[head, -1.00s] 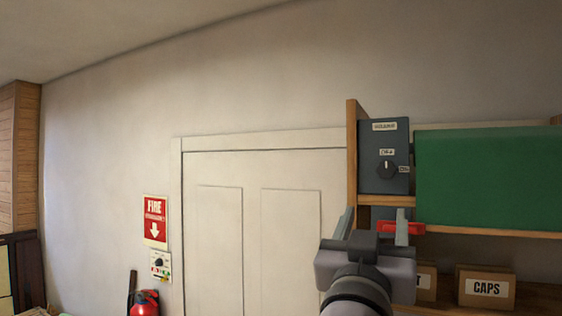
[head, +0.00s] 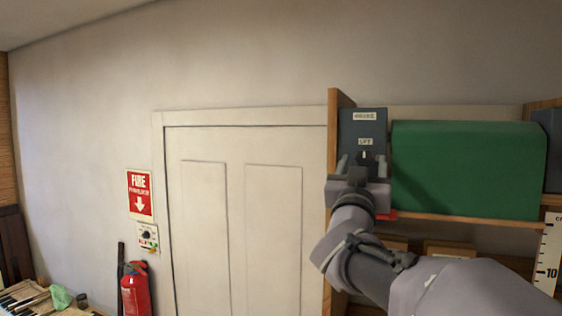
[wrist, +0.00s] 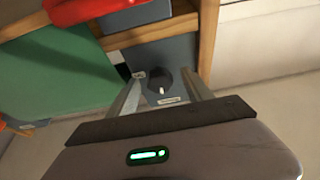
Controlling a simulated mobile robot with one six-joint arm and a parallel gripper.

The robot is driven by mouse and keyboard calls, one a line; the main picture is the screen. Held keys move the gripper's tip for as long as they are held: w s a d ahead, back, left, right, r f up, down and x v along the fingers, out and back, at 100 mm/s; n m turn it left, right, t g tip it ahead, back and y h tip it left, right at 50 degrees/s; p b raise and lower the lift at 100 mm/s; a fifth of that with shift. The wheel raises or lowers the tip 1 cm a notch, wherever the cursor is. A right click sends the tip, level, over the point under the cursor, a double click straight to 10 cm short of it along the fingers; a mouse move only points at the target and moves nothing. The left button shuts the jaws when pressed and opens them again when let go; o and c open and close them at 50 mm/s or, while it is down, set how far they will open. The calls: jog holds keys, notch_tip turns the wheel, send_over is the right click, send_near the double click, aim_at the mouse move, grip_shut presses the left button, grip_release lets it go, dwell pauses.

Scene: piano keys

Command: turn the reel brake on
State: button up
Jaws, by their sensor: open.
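The grey-blue control box (head: 362,125) stands at the left end of the shelf. It carries a dark round knob (head: 365,157) whose white mark points up at the label reading OFF (head: 365,141). I cannot tell whether the fingers touch the knob.
A large green box (head: 468,170) stands just right of the control box. A wooden shelf side (head: 334,130) is close on the left. A red object (head: 388,215) is below the knob, partly hidden by my arm. Cardboard boxes (head: 447,248) sit on the shelf below.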

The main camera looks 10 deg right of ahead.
jog(key=shift+s, duration=0.2)
jog(key=c, duration=0.6)
jog(key=shift+a, duration=0.1)
grip_shut()
